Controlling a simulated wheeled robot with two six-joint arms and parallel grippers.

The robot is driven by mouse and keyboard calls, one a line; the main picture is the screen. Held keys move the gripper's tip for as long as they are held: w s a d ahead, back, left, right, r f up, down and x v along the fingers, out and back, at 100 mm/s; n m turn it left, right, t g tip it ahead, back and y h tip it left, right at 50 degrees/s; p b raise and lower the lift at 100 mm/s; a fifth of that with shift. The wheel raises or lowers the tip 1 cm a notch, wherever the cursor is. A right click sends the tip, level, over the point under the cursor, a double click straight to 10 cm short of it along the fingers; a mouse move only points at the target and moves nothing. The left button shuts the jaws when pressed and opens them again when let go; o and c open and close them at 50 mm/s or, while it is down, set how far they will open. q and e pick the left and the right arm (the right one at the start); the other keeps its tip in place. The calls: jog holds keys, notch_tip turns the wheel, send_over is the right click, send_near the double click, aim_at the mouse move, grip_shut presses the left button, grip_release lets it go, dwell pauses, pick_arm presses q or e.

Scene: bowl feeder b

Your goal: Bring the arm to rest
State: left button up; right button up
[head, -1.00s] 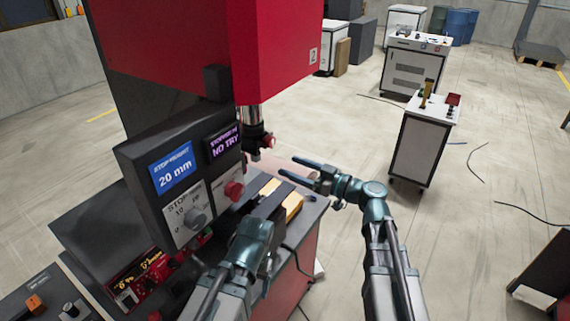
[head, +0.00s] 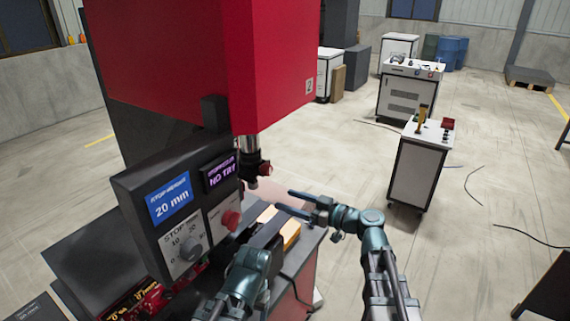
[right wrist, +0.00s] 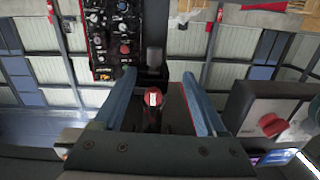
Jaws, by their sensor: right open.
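My right gripper (head: 284,200) is blue-green and open, with nothing visible between its fingers. It is in front of the red press (head: 270,60), right of the press's dark ram (head: 250,160) and above the bench. In the right wrist view both fingers of the right gripper (right wrist: 158,75) stand apart, with a red-tipped part (right wrist: 153,97) seen in the gap beyond. My left arm (head: 245,275) is low in front of the press panel; its fingers are not clear.
The control panel with a blue "20 mm" screen (head: 171,199) and a red button (head: 231,220) stands close to the left arm. Yellow blocks (head: 290,235) lie on the bench.

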jog(key=s+f+m+g+h, duration=0.4)
jog(key=s+f+g+h, duration=0.3)
jog(key=f, duration=0.7)
jog(key=s+d+f+m+g+h, duration=0.2)
jog(key=s+d+f+m+h, duration=0.4)
jog(key=s+d+f+h, duration=0.3)
jog(key=s+a+f+n+g+b, duration=0.1)
jog(key=s+a+f+n+b, duration=0.2)
jog(key=a, duration=0.6)
jog(key=s+f+b, duration=0.1)
jog(key=s+b, duration=0.1)
jog(key=b, duration=0.1)
jog(key=shift+s, duration=0.25)
jog(key=shift+a, duration=0.15)
